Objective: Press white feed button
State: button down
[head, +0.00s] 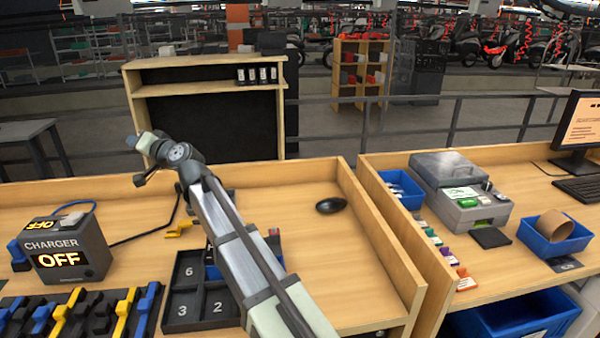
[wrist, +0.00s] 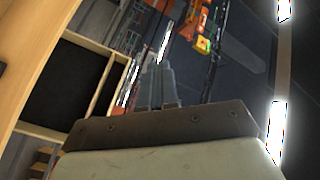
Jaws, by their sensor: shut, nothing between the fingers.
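A grey label printer (head: 440,168) stands on the right-hand desk, with a green and white label on its front. Small light marks show on its front right, but they are too small for me to tell a white feed button. My gripper (head: 132,141) is raised above the back edge of the left desk, far to the left of the printer and touching nothing. In the wrist view my gripper (wrist: 158,68) points out into the hall, its fingers together and empty. The printer is not in the wrist view.
A charger box (head: 68,248) reading OFF stands at the left. A numbered black tray (head: 183,313) lies partly behind my arm. A wooden divider (head: 385,235) separates the desks. A blue bin (head: 403,190) and a monitor (head: 582,125) flank the printer. The desk around a black mouse (head: 331,205) is mostly clear.

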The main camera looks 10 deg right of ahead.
jog(key=w+d+m+h, duration=0.15)
jog(key=w+d, duration=0.25)
jog(key=d, duration=1)
jog(key=w+d+h, duration=0.3)
jog(key=w+d, duration=0.1)
jog(key=d, duration=1)
jog(key=d+f+m+h, duration=0.1)
jog(key=d+f+h, duration=0.15)
jog(key=d, duration=2.15)
jog(key=m+g+h, duration=0.3)
jog(key=m+h, duration=0.2)
jog(key=h, duration=0.1)
send_over(487, 201)
jog(key=shift+d+f, duration=0.1)
jog(key=shift+f, duration=0.35)
jog(key=shift+f, duration=0.1)
jog(key=shift+f, duration=4.3)
